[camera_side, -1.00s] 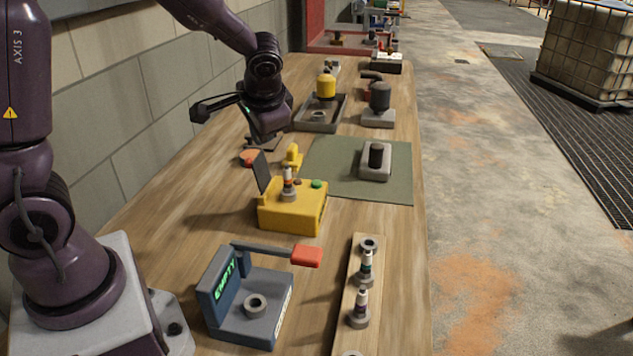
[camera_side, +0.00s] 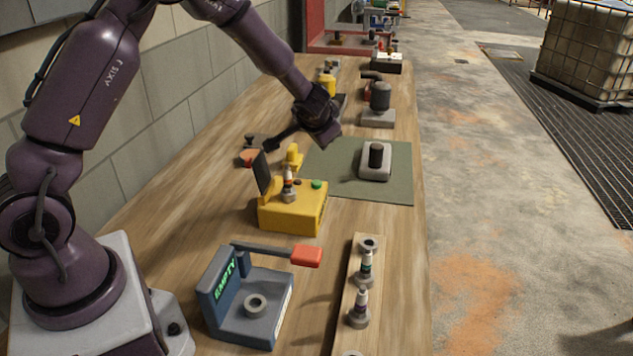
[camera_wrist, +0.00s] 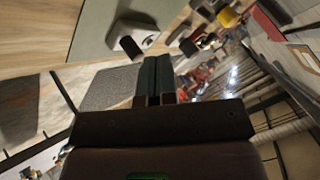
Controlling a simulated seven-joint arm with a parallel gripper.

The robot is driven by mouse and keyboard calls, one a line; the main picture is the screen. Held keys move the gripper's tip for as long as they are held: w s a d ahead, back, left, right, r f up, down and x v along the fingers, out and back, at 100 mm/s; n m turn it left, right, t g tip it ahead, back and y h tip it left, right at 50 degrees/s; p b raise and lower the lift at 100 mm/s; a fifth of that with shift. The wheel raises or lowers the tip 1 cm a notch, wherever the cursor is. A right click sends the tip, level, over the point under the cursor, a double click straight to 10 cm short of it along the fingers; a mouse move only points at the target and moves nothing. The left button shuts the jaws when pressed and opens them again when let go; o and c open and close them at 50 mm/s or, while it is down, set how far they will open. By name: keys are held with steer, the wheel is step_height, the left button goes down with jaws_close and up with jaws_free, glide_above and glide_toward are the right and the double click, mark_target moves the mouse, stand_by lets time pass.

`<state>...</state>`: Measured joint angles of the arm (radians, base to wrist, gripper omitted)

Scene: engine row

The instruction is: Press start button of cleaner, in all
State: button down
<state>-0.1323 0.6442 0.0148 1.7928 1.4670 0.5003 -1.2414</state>
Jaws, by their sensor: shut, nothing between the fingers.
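The cleaner seems to be the yellow box (camera_side: 291,212) in the middle of the table in the side view. A green button (camera_side: 317,184) is on its top right, with a small dark reddish button (camera_side: 297,181) beside it. A plug with a white and orange body (camera_side: 288,181) stands upright on top. A dark flap (camera_side: 262,172) stands tilted at its left. My gripper (camera_wrist: 155,58) is shut and empty in the wrist view. In the side view my wrist hangs behind and above the box, apart from it; the fingertips are hard to make out there. The wrist view does not clearly show the box.
A grey block with a black knob (camera_side: 375,165) stands on a green mat (camera_side: 330,183). A blue-grey fixture (camera_side: 240,300) reading EMPTY, with a red-ended lever (camera_side: 306,256), is at the front. A wooden strip (camera_side: 346,275) holds upright plugs.

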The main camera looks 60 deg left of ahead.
mark_target(318, 182)
steer(key=shift+f, duration=4.45)
steer(key=shift+f, duration=0.15)
steer(key=shift+f, duration=0.25)
steer(key=shift+f, duration=0.45)
steer(key=shift+r, duration=0.9)
steer(key=shift+r, duration=2.5)
